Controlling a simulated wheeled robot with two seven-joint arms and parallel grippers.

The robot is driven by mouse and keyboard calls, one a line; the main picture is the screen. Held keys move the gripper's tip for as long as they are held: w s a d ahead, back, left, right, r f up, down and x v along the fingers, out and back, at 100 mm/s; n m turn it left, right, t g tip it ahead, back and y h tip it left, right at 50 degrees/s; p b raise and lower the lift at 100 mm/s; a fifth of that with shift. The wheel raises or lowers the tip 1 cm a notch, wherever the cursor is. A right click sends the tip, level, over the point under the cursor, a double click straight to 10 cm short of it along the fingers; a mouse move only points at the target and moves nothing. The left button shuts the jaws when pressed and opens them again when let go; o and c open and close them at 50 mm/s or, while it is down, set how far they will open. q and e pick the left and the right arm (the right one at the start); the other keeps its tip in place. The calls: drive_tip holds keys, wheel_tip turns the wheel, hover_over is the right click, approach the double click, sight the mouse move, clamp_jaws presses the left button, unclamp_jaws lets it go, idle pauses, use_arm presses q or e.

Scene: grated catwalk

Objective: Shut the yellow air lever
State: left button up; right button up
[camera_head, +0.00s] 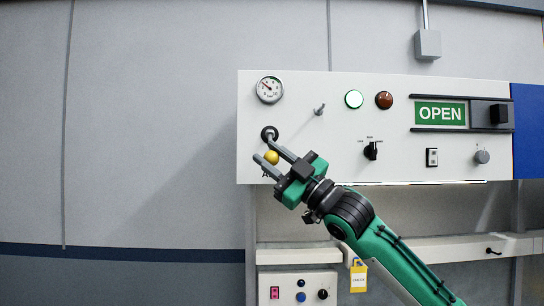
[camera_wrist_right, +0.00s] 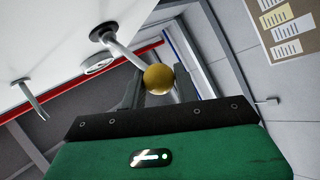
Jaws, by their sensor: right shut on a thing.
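The yellow air lever's ball knob (camera_head: 271,157) sits at the lower left of the white panel, just below a dark round pivot (camera_head: 269,133). My right gripper (camera_head: 267,154) reaches up from the lower right, with one finger on each side of the knob. In the right wrist view the yellow ball (camera_wrist_right: 159,79) is between the two fingers (camera_wrist_right: 157,90), and a metal rod runs from it up to the round mount (camera_wrist_right: 103,33). The right gripper is shut on the knob. The label under the lever is mostly hidden. My left gripper is not in view.
A yellow tag (camera_head: 358,278) hangs below. The wall at left is bare.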

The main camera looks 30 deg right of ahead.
drive_tip(key=shift+w+f, duration=0.15)
drive_tip(key=o, duration=0.9)
drive_tip(key=shift+w+d, duration=0.1)
drive_tip(key=shift+d, duration=0.05)
drive_tip(key=shift+b+v, duration=5.15)
drive_tip(key=shift+v, duration=1.8)
